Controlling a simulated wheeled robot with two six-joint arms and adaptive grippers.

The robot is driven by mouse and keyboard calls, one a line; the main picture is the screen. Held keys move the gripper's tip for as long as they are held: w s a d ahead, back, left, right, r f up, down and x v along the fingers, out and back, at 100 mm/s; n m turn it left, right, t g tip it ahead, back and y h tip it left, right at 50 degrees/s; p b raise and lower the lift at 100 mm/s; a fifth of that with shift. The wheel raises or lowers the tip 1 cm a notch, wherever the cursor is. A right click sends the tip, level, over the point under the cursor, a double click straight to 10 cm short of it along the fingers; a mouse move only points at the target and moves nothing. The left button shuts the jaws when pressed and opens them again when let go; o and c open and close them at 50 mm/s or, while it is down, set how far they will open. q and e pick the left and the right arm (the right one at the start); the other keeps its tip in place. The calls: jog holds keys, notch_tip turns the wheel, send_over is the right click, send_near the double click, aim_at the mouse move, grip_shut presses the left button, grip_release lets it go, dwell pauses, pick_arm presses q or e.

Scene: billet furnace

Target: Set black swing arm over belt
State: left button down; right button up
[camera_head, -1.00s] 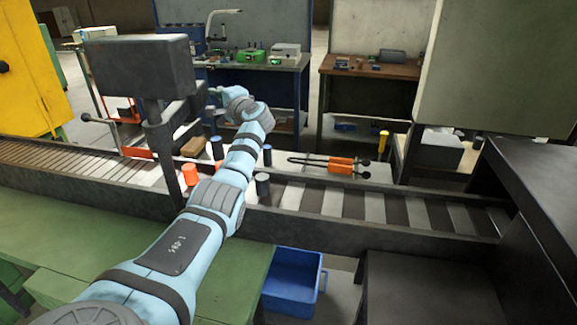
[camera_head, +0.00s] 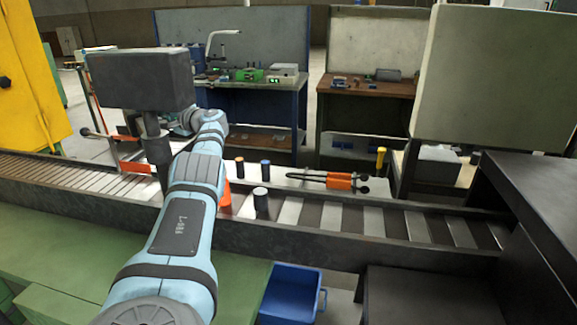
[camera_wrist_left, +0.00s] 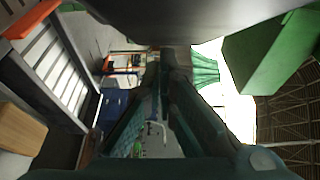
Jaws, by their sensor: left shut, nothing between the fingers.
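The black swing arm (camera_head: 140,80) shows at the left of the head view as a dark box on an upright post, at the belt. The belt (camera_head: 374,221) is a row of light rollers between dark rails, running left to right. My left arm reaches over the belt from the front. Its wrist is just right of the post, and its gripper is mostly hidden behind the box and post. In the left wrist view, my left gripper (camera_wrist_left: 166,62) is shut and empty, below a large dark surface that I cannot identify with certainty. My right gripper is out of view.
A blue bin (camera_head: 291,294) stands in front. A large pale panel (camera_head: 490,80) rises at right, workbenches behind.

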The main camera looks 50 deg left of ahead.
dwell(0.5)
pick_arm(q)
jog(key=v, duration=0.7)
jog(key=shift+d, duration=0.25)
jog(key=shift+w+f, duration=0.1)
